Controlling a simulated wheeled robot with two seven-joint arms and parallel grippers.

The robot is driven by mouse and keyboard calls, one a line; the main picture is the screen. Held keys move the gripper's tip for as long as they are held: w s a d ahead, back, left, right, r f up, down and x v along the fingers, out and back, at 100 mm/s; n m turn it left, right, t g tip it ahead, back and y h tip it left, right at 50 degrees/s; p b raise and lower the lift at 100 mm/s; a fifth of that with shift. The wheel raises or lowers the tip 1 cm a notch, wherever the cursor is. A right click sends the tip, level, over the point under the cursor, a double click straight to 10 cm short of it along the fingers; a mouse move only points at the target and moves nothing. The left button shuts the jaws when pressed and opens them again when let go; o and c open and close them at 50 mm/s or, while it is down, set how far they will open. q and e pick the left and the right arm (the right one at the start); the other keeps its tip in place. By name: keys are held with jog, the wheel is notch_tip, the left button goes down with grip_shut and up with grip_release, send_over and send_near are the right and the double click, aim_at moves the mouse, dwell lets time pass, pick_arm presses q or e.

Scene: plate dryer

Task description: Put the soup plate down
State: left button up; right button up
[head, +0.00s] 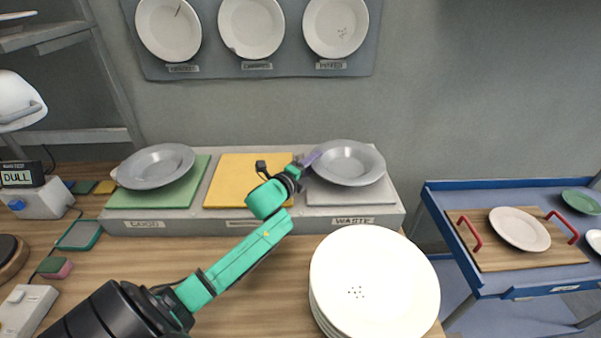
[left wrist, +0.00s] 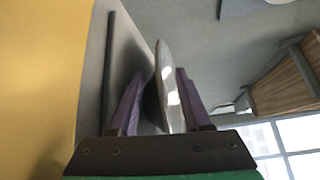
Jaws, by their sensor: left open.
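A grey soup plate (head: 349,160) rests on the grey mat (head: 372,196) above the label "WASTE", at the right end of the raised shelf. My left gripper (head: 313,157) is at this plate's left rim, with its purple fingers spread. In the left wrist view, the plate's rim (left wrist: 164,84) stands edge-on between the open fingers (left wrist: 156,98), close to one of them. Whether a finger touches the rim is unclear. A second grey plate (head: 155,167) lies on the green mat (head: 183,196) above the label "GOOD". My right gripper is not in view.
The yellow mat (head: 235,180) between them is bare. A stack of white plates (head: 375,270) stands on the table in front of the shelf's right end. Plates (head: 251,27) hang on the wall board. A blue cart (head: 450,215) at the right holds a wooden tray (head: 485,254) with a white plate.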

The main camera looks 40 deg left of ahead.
pick_arm(q)
jog(key=s, duration=0.5)
jog(key=s+b, duration=0.1)
jog(key=s, duration=0.2)
jog(key=shift+s+r, duration=0.1)
jog(key=shift+r, duration=0.2)
jog(key=shift+s+r, duration=0.15)
jog(key=shift+s, duration=0.3)
jog(key=shift+r, duration=0.1)
